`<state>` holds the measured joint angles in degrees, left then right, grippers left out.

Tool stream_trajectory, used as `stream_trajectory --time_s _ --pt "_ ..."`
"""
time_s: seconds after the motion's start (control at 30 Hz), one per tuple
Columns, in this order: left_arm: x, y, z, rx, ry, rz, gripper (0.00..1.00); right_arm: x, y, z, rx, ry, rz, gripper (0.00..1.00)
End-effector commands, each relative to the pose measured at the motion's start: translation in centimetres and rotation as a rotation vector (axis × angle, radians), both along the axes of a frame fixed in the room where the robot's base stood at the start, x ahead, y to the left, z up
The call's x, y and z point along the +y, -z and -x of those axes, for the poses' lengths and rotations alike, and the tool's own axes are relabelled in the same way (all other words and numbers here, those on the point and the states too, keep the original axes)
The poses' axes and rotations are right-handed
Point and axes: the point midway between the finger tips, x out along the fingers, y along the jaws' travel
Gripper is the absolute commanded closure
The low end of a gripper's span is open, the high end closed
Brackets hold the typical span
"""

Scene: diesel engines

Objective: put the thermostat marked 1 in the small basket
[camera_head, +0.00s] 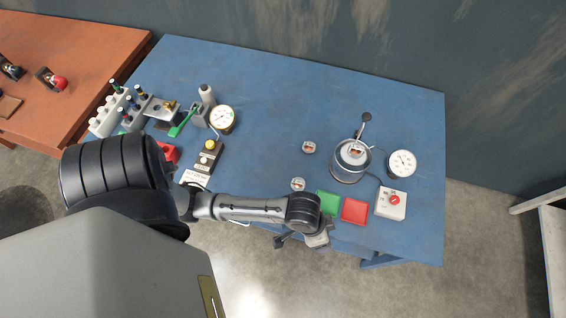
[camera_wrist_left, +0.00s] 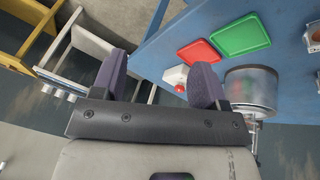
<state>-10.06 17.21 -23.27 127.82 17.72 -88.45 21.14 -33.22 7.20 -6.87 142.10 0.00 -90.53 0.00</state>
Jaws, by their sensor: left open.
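Two small round metal thermostats with reddish centres lie on the blue table in the head view: one (camera_head: 309,147) left of the metal pot and one (camera_head: 298,184) nearer the front edge. A similar piece (camera_head: 355,148) shows at the top of the pot (camera_head: 349,168). I cannot read which is marked 1. My left gripper (camera_head: 300,241) is at the table's front edge, below the green mat. In the left wrist view its two fingers (camera_wrist_left: 160,82) are apart with nothing between them. I cannot make out a small basket. My right gripper is not in view.
A green mat (camera_head: 328,202) and a red mat (camera_head: 355,211) lie by the front edge. A box with a red knob (camera_head: 390,203) and a dial gauge (camera_head: 402,163) stand at right. Bottles, racks and another gauge (camera_head: 222,119) crowd the left. The table's back middle is clear.

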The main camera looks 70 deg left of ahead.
Motion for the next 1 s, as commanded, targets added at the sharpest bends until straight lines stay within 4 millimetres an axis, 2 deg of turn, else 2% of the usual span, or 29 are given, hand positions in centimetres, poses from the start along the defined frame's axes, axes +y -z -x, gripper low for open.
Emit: stream_trajectory --time_s 0.03,0.2,0.4,0.57,1.0 --pt "0.9 -0.1 1.7 -0.010 -0.013 -0.017 0.33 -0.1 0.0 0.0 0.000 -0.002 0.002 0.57" --pt "4.6 -0.5 5.9 -0.033 -0.038 -0.127 0.33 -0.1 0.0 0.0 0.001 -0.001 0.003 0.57" --pt "7.7 -1.0 9.0 -0.024 -0.055 -0.228 0.33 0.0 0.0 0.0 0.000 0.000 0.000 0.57" --pt "8.5 -1.1 9.8 -0.020 -0.057 -0.258 0.33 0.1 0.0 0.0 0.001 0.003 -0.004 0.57" --pt "8.5 -1.1 9.8 -0.019 -0.056 -0.259 0.33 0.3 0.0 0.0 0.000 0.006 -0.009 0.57"
